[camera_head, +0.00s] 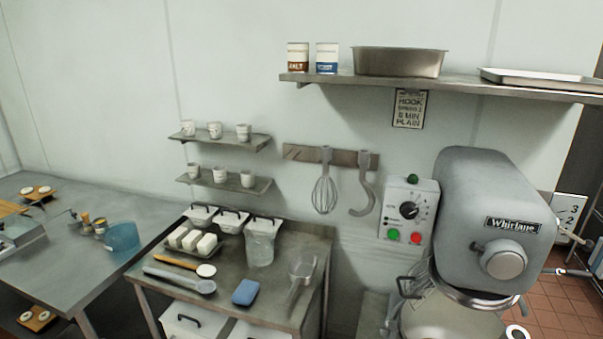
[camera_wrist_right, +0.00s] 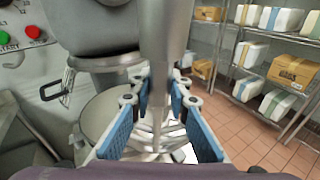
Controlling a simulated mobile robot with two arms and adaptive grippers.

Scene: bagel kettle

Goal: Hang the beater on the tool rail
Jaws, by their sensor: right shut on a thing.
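The tool rail (camera_head: 305,154) is a dark strip on the wall, below the high shelf. A whisk (camera_head: 325,193) and a dough hook (camera_head: 363,194) hang on it side by side, toward its right end. In the right wrist view, my right gripper (camera_wrist_right: 160,96) is shut, its blue pads around the grey beater (camera_wrist_right: 166,38). The beater's thick shaft rises past the fingertips, and its lower part is partly hidden by the fingers. The beater is not clear in the head view. My left gripper is not in view.
The stand mixer (camera_head: 490,215) with its bowl (camera_head: 450,322) stands right of the rail. A control box (camera_head: 408,212) is between them. A high shelf (camera_head: 450,83) juts out above the rail. The steel worktable (camera_head: 225,297) below holds tubs and utensils. Storage racks (camera_wrist_right: 262,65) stand at the right.

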